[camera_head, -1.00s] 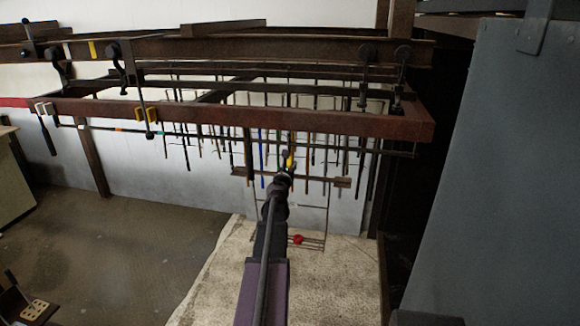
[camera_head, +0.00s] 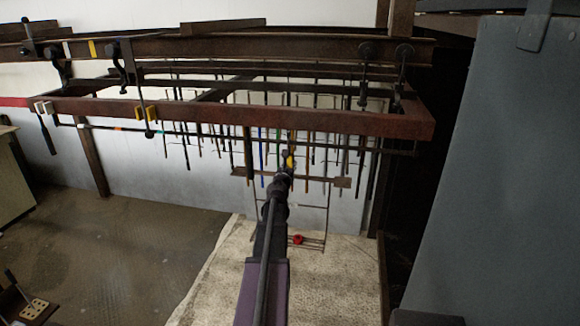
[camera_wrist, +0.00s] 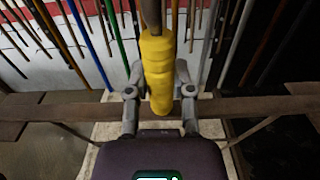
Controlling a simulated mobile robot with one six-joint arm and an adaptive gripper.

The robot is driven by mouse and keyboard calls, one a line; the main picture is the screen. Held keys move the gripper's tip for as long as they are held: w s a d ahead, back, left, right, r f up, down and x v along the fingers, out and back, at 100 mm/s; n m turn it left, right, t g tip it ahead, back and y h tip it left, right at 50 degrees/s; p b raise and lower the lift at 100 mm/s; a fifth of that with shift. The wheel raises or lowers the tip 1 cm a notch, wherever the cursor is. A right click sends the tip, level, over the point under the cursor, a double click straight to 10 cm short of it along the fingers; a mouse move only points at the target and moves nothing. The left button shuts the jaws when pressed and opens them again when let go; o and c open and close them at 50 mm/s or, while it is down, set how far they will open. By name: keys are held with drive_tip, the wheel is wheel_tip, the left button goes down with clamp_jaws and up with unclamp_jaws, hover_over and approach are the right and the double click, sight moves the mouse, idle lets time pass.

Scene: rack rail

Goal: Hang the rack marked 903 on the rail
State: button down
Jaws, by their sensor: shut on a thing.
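My gripper (camera_head: 286,168) is shut on a yellow grip (camera_wrist: 158,70), with one finger on each side of it in the wrist view. The grip sits on a brown upright above a brown crossbar (camera_head: 335,182). A thin wire frame (camera_head: 327,215) hangs below the crossbar, with a red piece (camera_head: 298,239) near its bottom. These parts look like one rack, held in the air. I cannot read the mark 903. A thin dark rail (camera_head: 215,134) runs below the red-brown beam. The rack's top is partly hidden by that beam and hanging rods, so I cannot tell its gap to the rail.
The red-brown beam (camera_head: 300,120) spans the view above my gripper, with clamps (camera_head: 366,75) on the structure behind. Several thin coloured rods (camera_wrist: 75,45) hang behind the rack. A grey panel (camera_head: 500,180) closes the right side.

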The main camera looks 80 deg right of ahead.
drive_tip(key=shift+c, duration=2)
unclamp_jaws()
drive_tip(key=shift+a, duration=0.1)
drive_tip(key=a, duration=1.2)
drive_tip(key=shift+d, duration=0.1)
